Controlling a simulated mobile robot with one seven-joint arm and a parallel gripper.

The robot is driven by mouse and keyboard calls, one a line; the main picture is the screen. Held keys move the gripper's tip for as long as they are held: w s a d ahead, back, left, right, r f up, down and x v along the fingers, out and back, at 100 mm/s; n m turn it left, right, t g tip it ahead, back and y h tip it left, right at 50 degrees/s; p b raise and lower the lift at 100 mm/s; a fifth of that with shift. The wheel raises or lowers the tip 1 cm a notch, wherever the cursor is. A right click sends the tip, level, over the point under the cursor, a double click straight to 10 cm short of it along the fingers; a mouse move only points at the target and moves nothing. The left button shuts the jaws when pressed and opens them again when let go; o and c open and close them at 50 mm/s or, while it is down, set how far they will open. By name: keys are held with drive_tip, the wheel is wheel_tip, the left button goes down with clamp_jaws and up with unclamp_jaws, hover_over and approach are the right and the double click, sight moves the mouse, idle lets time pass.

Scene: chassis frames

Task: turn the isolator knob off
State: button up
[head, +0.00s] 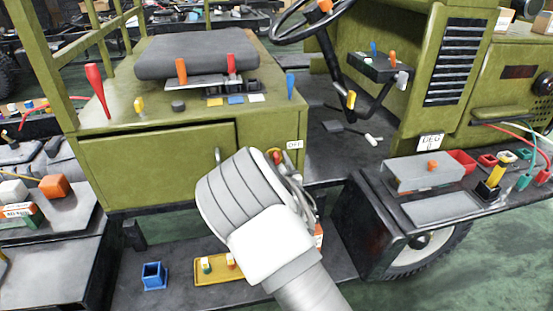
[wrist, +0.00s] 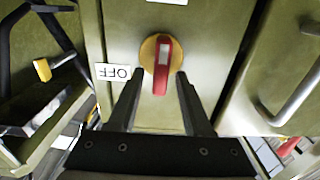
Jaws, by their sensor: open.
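The isolator knob (wrist: 161,66) has a red handle with a pale stripe on a yellow round base. It is on the olive panel in the wrist view. Its handle lies nearly upright in that picture, slightly tilted. An OFF label (wrist: 119,72), upside down in the wrist view, is beside it on the left. My gripper (wrist: 158,80) is open, one finger on each side of the handle's lower end. I cannot tell if the fingers touch it. In the head view the knob (head: 277,155) is mostly hidden by my wrist; the OFF label (head: 294,144) shows beside it.
A metal door handle (wrist: 298,95) stands out right of my gripper in the wrist view. The seat (head: 195,53) and several coloured levers are above the panel. A yellow tray (head: 208,279) and a blue cup (head: 154,276) are on the step below.

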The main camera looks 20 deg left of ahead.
drive_tip(key=shift+w+a, duration=0.1)
drive_tip(key=shift+w, duration=0.1)
clamp_jaws()
